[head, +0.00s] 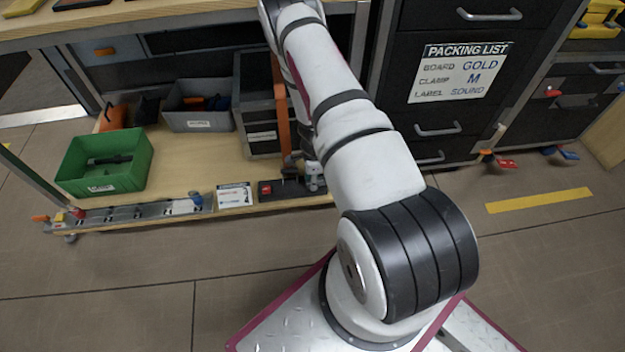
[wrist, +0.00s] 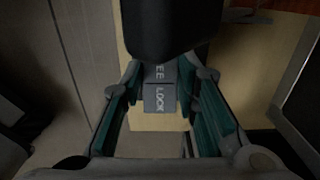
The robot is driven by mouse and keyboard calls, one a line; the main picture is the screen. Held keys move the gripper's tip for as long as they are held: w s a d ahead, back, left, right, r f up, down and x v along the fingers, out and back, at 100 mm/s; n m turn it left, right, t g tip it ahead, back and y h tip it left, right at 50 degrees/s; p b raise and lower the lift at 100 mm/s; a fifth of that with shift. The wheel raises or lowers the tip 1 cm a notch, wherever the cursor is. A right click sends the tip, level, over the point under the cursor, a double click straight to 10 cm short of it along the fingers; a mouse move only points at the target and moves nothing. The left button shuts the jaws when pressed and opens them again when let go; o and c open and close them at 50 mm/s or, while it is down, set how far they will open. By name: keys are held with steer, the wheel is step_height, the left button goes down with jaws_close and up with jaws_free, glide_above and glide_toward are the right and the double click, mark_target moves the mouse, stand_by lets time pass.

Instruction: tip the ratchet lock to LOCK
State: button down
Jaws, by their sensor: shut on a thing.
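The ratchet lock shows in the wrist view as a dark, rounded block (wrist: 168,30) between and beyond my fingertips. A grey plate (wrist: 160,98) reading LOCK, with a partly covered word ending in EE, lies at its near side. My gripper (wrist: 165,70) has its teal-lined fingers on both sides of the block, shut on it. The block covers the fingertip contact and the lever's exact tilt. In the head view my gripper (head: 312,178) is low at the shelf's front edge, beside the dark ratchet (head: 290,172) under an orange strap (head: 281,110).
The wooden lower shelf (head: 180,180) holds a green bin (head: 105,160), a grey bin (head: 195,105) and a small red-topped device (head: 265,189). A dark drawer cabinet (head: 440,150) with a packing list stands to the right. Floor in front is clear.

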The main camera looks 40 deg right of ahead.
steer(key=shift+d, duration=0.1)
steer(key=shift+s+d+t+y+b, duration=0.25)
steer(key=shift+t+y+b, duration=0.25)
steer(key=shift+y+b, duration=0.35)
steer(key=shift+s+d+r+t+y, duration=0.1)
steer(key=shift+d+t+y, duration=0.05)
steer(key=shift+t+y, duration=0.4)
steer(key=shift+s+d+t+y, duration=0.1)
steer(key=shift+t+y, duration=0.25)
steer(key=shift+y, duration=0.35)
steer(key=c, duration=1.2)
jaws_free()
steer(key=shift+c, duration=0.2)
